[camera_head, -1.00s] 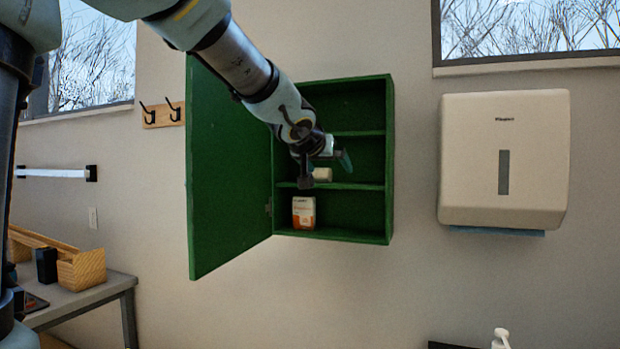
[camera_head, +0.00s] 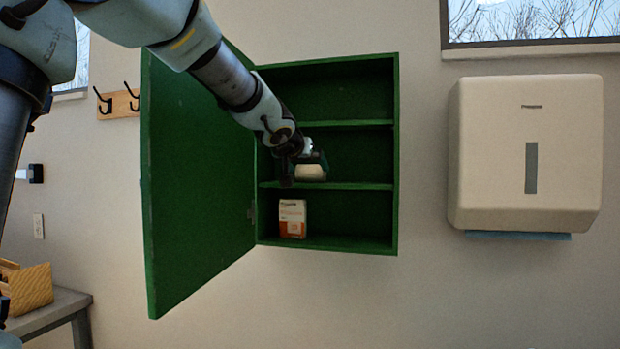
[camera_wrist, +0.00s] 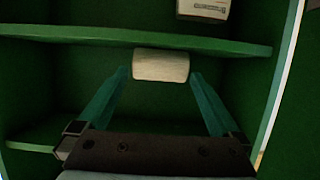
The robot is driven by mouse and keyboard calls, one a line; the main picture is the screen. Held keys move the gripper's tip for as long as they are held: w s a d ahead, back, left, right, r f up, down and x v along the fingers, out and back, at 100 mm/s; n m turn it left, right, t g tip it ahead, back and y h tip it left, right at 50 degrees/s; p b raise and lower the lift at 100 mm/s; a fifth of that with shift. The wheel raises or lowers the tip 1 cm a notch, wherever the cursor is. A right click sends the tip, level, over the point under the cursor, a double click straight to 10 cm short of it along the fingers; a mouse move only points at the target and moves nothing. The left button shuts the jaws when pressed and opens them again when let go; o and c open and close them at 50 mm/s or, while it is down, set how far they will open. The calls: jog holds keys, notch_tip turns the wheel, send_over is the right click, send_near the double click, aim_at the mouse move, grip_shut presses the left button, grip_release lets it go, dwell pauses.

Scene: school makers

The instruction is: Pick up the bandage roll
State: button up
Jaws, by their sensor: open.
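The bandage roll (camera_head: 311,173) is a small off-white cylinder on the middle shelf of the open green cabinet (camera_head: 394,150). In the wrist view the roll (camera_wrist: 160,66) lies sideways at the far end of my gripper (camera_wrist: 160,82). The two green fingers are spread apart, with their tips just to the left and right of the roll. I cannot tell whether either finger touches it. In the head view my gripper (camera_head: 312,162) is inside the cabinet at the roll, and its near parts hide some of the shelf.
The cabinet door (camera_head: 195,190) stands open to the left, close to my arm. A white and orange box (camera_head: 292,218) stands on the bottom shelf and also shows in the wrist view (camera_wrist: 204,8). A paper towel dispenser (camera_head: 525,155) hangs to the right. Wall hooks (camera_head: 119,102) are at left.

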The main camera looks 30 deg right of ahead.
aim_at(309, 169)
jog(key=x, duration=0.5)
jog(key=shift+w, duration=0.1)
jog(key=c, duration=1)
jog(key=shift+o, duration=0.2)
jog(key=shift+r, duration=0.1)
